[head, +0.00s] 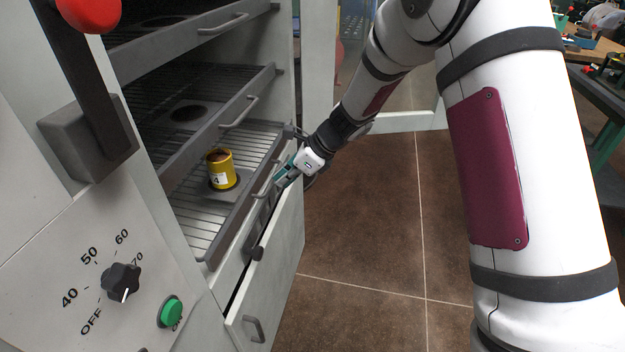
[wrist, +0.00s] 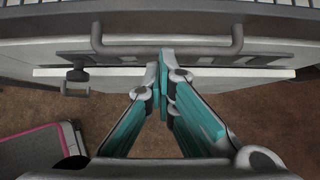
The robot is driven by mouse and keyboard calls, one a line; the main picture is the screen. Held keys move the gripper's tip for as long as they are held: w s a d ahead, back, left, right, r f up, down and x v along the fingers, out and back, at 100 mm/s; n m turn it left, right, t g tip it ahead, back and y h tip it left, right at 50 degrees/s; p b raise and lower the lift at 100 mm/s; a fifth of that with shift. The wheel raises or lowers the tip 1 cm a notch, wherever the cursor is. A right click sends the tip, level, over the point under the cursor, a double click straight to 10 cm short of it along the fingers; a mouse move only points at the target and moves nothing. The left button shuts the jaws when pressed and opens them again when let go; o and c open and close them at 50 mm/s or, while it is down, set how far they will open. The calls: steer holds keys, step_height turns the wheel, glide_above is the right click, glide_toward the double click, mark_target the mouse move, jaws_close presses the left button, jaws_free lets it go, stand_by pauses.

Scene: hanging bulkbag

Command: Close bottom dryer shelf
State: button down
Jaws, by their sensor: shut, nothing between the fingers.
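The bottom dryer shelf (head: 203,226) is a wire rack with a grey front rail, and it sticks out of the cabinet in the head view. A yellow cup (head: 222,172) with a white label stands on it. The shelf's handle (head: 263,188) is a bent grey bar; in the wrist view the handle (wrist: 130,50) spans the picture's upper middle. My gripper (head: 280,181), with teal fingers, is at the front of this shelf, close to the handle. In the wrist view my gripper (wrist: 164,62) has its fingertips together just at the bar; whether they touch it is unclear.
Two shelves above, the middle one (head: 185,140) and the upper one (head: 190,38), also stick out. A lower door (head: 270,290) stands slightly open below. A dial (head: 121,282) and green button (head: 172,312) are on the left panel. Brown floor (head: 360,235) is clear at right.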

mark_target(262, 181)
steer(key=shift+w+a, duration=0.25)
steer(key=shift+a, duration=0.45)
steer(key=shift+w+a, duration=0.2)
steer(key=shift+a, duration=0.55)
steer(key=shift+w+a, duration=0.25)
steer(key=shift+a, duration=0.45)
steer(key=shift+p, duration=0.3)
